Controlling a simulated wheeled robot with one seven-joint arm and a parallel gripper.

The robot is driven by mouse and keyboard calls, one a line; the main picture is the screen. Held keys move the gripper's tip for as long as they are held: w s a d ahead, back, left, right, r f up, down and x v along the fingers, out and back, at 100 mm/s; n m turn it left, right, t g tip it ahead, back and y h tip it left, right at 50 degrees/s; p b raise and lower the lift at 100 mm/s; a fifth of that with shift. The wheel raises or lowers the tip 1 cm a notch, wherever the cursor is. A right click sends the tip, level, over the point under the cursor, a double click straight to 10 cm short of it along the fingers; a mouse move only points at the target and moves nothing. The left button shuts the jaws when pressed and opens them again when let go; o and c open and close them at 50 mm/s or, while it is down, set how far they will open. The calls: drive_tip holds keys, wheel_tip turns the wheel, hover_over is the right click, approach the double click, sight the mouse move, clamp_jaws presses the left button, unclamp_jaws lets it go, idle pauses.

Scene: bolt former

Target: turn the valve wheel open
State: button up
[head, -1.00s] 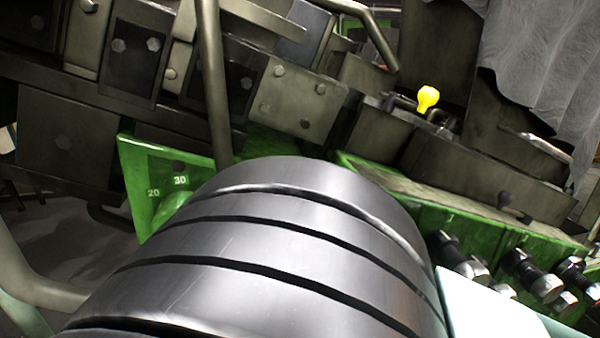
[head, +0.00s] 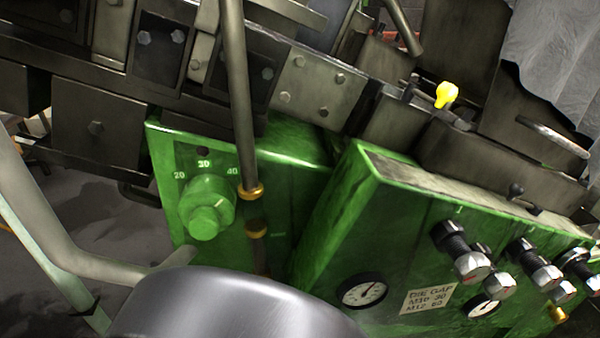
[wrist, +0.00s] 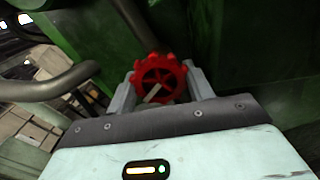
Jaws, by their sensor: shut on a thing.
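The valve wheel is a small red handwheel (wrist: 162,76) with a lobed rim and spokes, seen in the wrist view just past the gripper palm. My gripper (wrist: 160,88) is shut on it, with a grey finger at the left and right of its rim. A pale bar shows across the wheel's lower middle. The wheel and my gripper do not show in the head view, where part of my arm (head: 235,310) covers the bottom centre.
A green machine body (head: 340,230) carries a gauge (head: 363,291), a green knob (head: 207,208) on a numbered scale and several protruding bolts (head: 465,255). A pipe rail (head: 90,265) runs at the left; a rail (wrist: 45,88) also shows in the wrist view.

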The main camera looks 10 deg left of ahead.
drive_tip(key=shift+n, duration=0.7)
drive_tip(key=o, duration=0.7)
drive_tip(key=shift+d, duration=0.1)
